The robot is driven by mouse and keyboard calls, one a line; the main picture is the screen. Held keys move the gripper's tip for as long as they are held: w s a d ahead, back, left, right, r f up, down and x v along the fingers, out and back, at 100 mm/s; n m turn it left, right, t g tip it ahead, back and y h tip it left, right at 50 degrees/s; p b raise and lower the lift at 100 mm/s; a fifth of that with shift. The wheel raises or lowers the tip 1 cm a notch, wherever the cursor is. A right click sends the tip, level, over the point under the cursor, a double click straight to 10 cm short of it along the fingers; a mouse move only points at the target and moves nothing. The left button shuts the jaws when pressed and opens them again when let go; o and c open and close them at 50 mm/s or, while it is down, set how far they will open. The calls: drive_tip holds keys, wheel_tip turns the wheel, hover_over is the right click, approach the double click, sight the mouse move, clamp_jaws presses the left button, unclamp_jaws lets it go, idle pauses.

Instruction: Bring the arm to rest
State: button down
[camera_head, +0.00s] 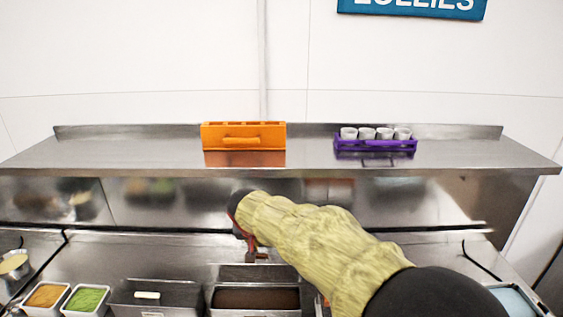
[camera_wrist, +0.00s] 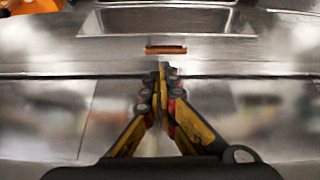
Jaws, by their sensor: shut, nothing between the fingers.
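My arm, in a yellow sleeve, reaches in from the lower right of the head view. My gripper (camera_head: 250,247) hangs at its end, above the back of the steel counter and in front of the shelf's lower wall. In the wrist view my gripper (camera_wrist: 161,75) points at the metal surface with its fingertips together. It is shut and empty. Part of the counter behind the arm is hidden.
An orange holder (camera_head: 243,137) and a purple tray (camera_head: 375,147) with several white cups stand on the upper steel shelf (camera_head: 310,150). Below my gripper are metal pans: brown (camera_head: 255,299), grey (camera_head: 155,298), green (camera_head: 86,300) and orange-brown (camera_head: 46,296).

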drive_tip(key=s+d+f+n+g, duration=0.2)
drive_tip(key=s+d+f+n, duration=0.15)
drive_tip(key=s, duration=0.45)
drive_tip(key=s+d+r+m+t+b, duration=0.1)
drive_tip(key=s+d+m+b, duration=0.3)
drive_tip(key=s+d, duration=2.2)
drive_tip(key=s+r+b, duration=0.1)
drive_tip(key=b, duration=0.2)
drive_tip(key=shift+a+r+m, duration=0.1)
drive_tip(key=shift+m, duration=0.15)
